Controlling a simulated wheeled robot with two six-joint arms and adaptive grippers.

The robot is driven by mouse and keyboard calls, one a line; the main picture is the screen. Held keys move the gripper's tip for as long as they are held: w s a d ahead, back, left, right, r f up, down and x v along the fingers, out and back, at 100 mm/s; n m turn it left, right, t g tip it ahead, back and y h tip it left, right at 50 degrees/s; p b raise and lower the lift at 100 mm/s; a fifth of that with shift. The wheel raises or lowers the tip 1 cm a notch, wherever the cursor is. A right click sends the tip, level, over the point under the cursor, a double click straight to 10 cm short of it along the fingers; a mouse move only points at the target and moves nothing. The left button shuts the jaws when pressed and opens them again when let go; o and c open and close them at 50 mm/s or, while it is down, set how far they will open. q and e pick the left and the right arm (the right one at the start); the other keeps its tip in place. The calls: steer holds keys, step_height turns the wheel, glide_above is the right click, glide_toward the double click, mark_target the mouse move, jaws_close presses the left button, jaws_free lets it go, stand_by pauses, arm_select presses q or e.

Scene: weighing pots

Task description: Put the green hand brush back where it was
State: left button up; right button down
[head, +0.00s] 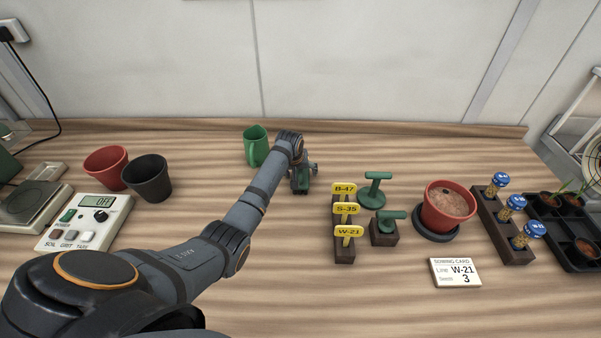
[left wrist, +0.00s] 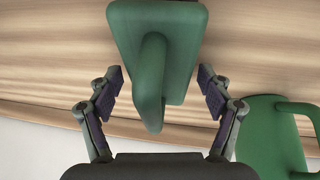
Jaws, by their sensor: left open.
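The green hand brush (left wrist: 182,40) shows in the left wrist view as a green block with a raised handle. My left gripper (head: 305,176) is over the back middle of the table. In the left wrist view its fingers (left wrist: 160,88) are open, one on each side of the brush handle, with gaps on both sides. My right gripper is in neither view.
A green jug (head: 256,148) stands close left of the gripper and also shows in the left wrist view (left wrist: 265,135). Yellow tags (head: 346,210), green tools (head: 375,188) and a red pot (head: 447,207) stand to the right. The front middle table is clear.

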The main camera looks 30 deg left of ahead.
arm_select(q)
steer(key=v, duration=1.2)
steer(key=shift+r+p, duration=0.2)
steer(key=shift+p, duration=0.15)
